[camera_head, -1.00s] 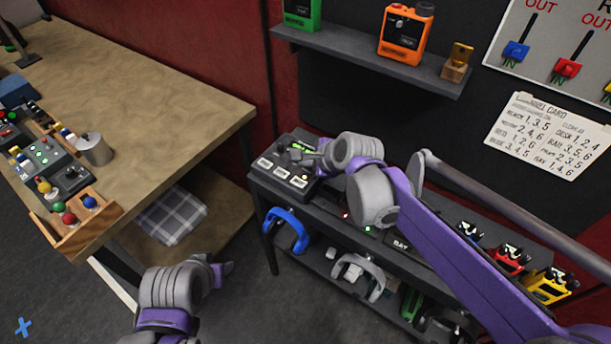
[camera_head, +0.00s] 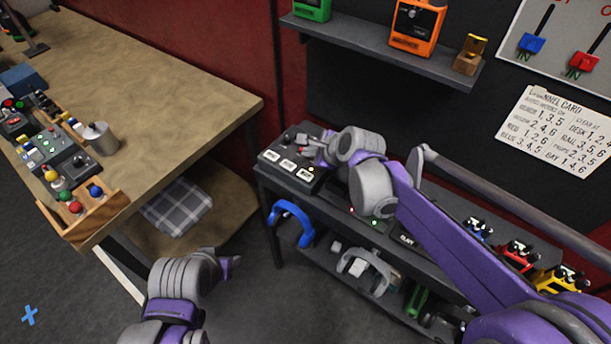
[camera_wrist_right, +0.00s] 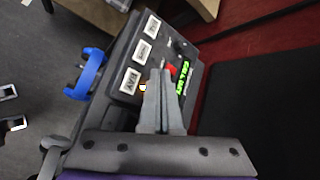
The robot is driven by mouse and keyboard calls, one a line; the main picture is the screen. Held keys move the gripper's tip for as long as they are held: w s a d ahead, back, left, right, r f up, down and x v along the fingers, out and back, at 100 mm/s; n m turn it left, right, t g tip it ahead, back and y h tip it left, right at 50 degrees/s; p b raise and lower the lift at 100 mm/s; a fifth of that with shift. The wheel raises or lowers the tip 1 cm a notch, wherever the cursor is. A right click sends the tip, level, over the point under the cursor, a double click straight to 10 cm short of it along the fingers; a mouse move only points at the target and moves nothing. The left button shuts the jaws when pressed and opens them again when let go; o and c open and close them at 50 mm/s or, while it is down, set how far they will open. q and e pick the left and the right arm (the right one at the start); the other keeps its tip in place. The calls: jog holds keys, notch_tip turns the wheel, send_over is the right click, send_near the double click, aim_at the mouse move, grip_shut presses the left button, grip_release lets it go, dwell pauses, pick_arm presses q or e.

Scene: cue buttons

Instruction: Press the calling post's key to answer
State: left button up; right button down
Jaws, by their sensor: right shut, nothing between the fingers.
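A dark box (camera_head: 273,157) with three white-labelled keys stands on the left end of the black shelf unit. In the right wrist view the box (camera_wrist_right: 124,55) shows a lit green display (camera_wrist_right: 183,77), which seems to read "CALL BAY", and a key label (camera_wrist_right: 131,81) reading "BAY". A small yellow-orange light (camera_wrist_right: 143,87) glows beside that label. My right gripper (camera_head: 308,147) is shut and empty over the box; its tips (camera_wrist_right: 161,74) hide part of the top. I cannot tell whether they touch it. My left gripper (camera_head: 232,264) hangs low, away from the box.
A wooden desk (camera_head: 190,82) with control boxes and a metal cup (camera_head: 99,138) is at left. Blue headphones (camera_head: 291,222) hang below the box. A wall shelf (camera_head: 375,50) and a channel card (camera_head: 553,132) are behind my right arm.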

aim_at(309, 177)
notch_tip(309, 177, down, 6)
jog(key=b, duration=0.3)
jog(key=shift+s, duration=0.1)
pick_arm(q)
jog(key=f, duration=0.1)
jog(key=s+f, duration=0.1)
jog(key=f, duration=0.1)
jog(key=s+f, duration=0.1)
jog(key=shift+f, duration=0.35)
jog(key=shift+w, duration=0.1)
pick_arm(e)
jog(key=shift+f, duration=0.1)
dwell(0.9)
pick_arm(q)
jog(key=shift+s+f, duration=0.2)
jog(key=shift+f, duration=0.15)
pick_arm(e)
jog(key=shift+f, duration=0.35)
